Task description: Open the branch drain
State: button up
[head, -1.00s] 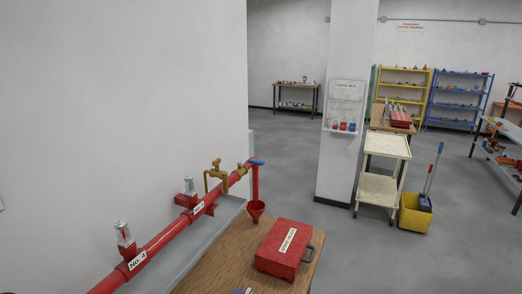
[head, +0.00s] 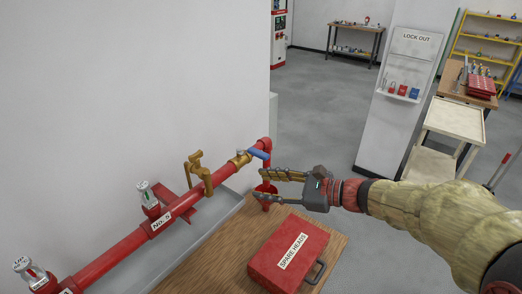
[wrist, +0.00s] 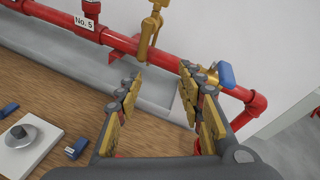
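A red pipe (head: 108,257) runs along the wall, with a "No. 5" label. Near its far end is a brass valve (head: 240,158) with a blue lever handle (head: 259,154); the handle also shows in the wrist view (wrist: 226,75). Past the valve the pipe bends down over a red funnel (head: 266,188), partly hidden by my gripper. My gripper (head: 262,175) is open and empty, just below the blue handle. In the wrist view its fingers (wrist: 162,85) are spread, the right one overlapping the brass valve.
A red "SPARE HEADS" case (head: 284,256) lies on the wooden bench (head: 215,262) below my gripper. A grey trough (head: 215,222) runs under the pipe. A lock-out board (head: 408,62) hangs on the pillar. A white cart (head: 450,122) stands at right; the floor between is open.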

aim_at(268, 156)
jog(key=w+d+m+t, duration=0.1)
jog(key=w+m, duration=0.1)
jog(key=w, duration=0.1)
jog(key=w+d+m+t, duration=0.3)
jog(key=w+m, duration=0.1)
jog(key=w, duration=0.1)
jog(key=shift+w+d+r+t, duration=0.15)
jog(key=shift+w+r+t, duration=0.15)
jog(key=shift+w+r, duration=0.05)
jog(key=shift+w, duration=0.25)
jog(key=shift+x, duration=3.6)
jog(key=shift+s+r, duration=0.1)
jog(key=shift+s, duration=0.05)
jog(key=shift+c, duration=1)
jog(key=c, duration=0.7)
grip_shut()
